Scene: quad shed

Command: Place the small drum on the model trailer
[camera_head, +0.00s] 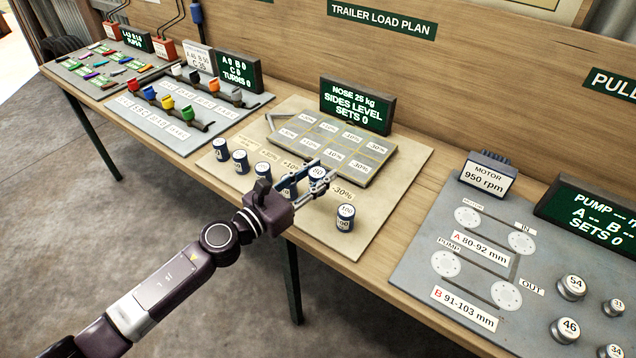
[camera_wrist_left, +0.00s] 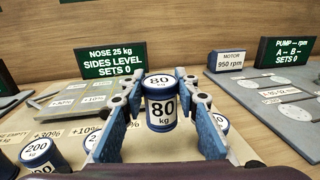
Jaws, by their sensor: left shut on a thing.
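My left gripper (camera_head: 304,186) is shut on a small blue-and-white drum (camera_head: 318,176) near the front edge of the model trailer. In the left wrist view the drum (camera_wrist_left: 161,104) stands upright between the blue finger pads and reads 80 kg. The model trailer (camera_head: 335,143) is a grey flat deck marked with percentage cells. It lies behind the held drum, and part of it shows at the left of the wrist view (camera_wrist_left: 75,100). My right gripper is not in view.
Several other drums stand along the board's front, including one left of my gripper (camera_head: 241,161) and one to the right (camera_head: 345,218). A sign (camera_head: 356,106) reading SIDES LEVEL, SETS 0 stands behind the trailer. A pump board (camera_head: 480,300) lies to the right.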

